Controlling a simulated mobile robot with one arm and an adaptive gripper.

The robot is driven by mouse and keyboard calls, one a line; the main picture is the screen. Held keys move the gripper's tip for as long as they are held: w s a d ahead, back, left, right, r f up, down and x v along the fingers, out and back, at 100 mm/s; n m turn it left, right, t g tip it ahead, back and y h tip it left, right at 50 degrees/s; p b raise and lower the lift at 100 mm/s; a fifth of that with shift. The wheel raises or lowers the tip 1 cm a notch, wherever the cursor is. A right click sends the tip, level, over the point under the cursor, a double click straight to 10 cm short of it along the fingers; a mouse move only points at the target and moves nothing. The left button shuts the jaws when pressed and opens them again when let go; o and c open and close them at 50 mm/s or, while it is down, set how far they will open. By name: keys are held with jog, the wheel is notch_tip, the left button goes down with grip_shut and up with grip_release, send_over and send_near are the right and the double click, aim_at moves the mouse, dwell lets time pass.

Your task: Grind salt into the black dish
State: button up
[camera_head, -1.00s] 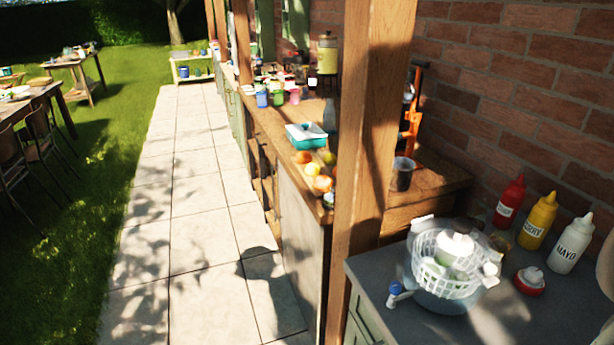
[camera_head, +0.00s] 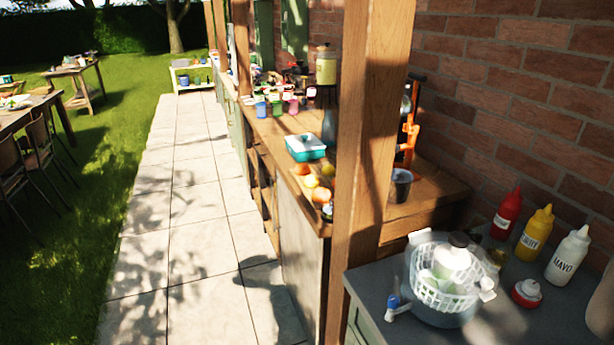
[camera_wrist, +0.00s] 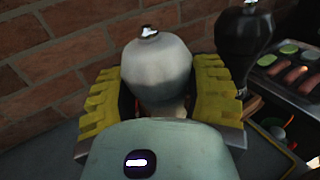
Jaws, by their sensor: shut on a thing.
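A white salt grinder (camera_wrist: 157,72) with a small metal knob on top stands upright between the yellow-padded fingers of my gripper (camera_wrist: 155,90) in the wrist view. My gripper is shut on it, with one pad on each side. Its lower part is hidden behind the pale green housing of my gripper. My gripper does not show in the head view. I cannot make out a black dish in either current view.
A dark grinder (camera_wrist: 244,40) stands close on the right, before a tray (camera_wrist: 285,75) of sausages and green slices. A brick wall (camera_wrist: 60,45) is behind. The head view shows a wooden post (camera_head: 365,150), a white basket (camera_head: 445,290) in a bowl, and sauce bottles (camera_head: 535,232).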

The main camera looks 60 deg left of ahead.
jog(key=shift+a+r+g+h+p, duration=0.1)
jog(key=shift+r+g+h+p, duration=0.2)
jog(key=shift+h, duration=0.1)
jog(key=shift+s+d+r+m, duration=0.1)
jog(key=shift+d+m, duration=0.1)
jog(key=shift+m, duration=0.1)
dwell(1.2)
jog(key=o, duration=1.2)
jog(key=shift+a, duration=0.1)
jog(key=shift+s+a+r, duration=0.1)
jog(key=shift+s+a, duration=0.2)
jog(key=shift+v, duration=3.25)
